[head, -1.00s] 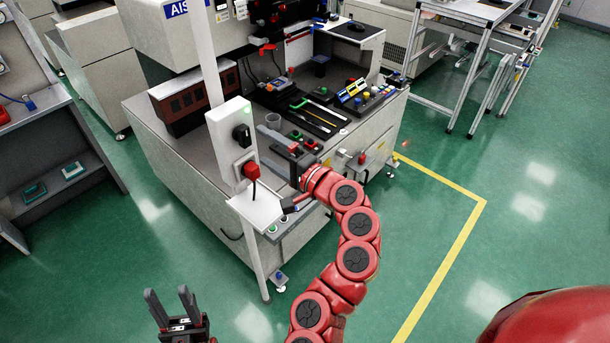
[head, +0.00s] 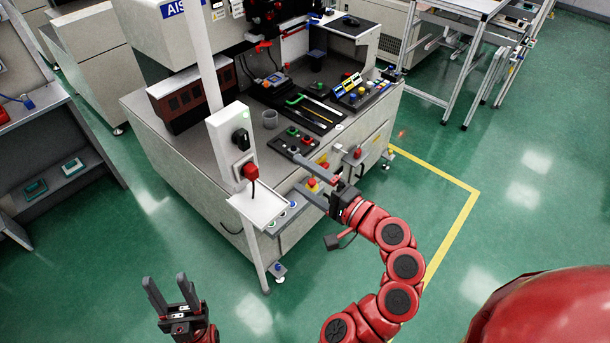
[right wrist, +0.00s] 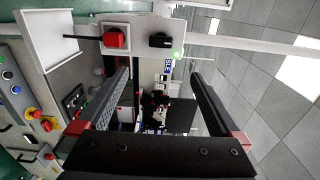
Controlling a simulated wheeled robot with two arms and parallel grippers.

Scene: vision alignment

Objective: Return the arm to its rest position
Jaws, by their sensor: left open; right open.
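My right arm (head: 405,265) is red and reaches up from the bottom of the head view to the front of a grey machine bench (head: 190,165). Its right gripper (head: 297,172) points left, with its two dark fingers apart and nothing between them. In the right wrist view the right gripper (right wrist: 160,76) also shows spread, empty fingers, with the machine behind them. It appears in front of the bench's front edge; contact cannot be told. My left gripper (head: 165,282) is at the lower left of the head view, fingers up, open and empty above the floor.
Red and yellow buttons (head: 318,178) lie close behind the gripper. Green floor (head: 530,235) is clear on the right.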

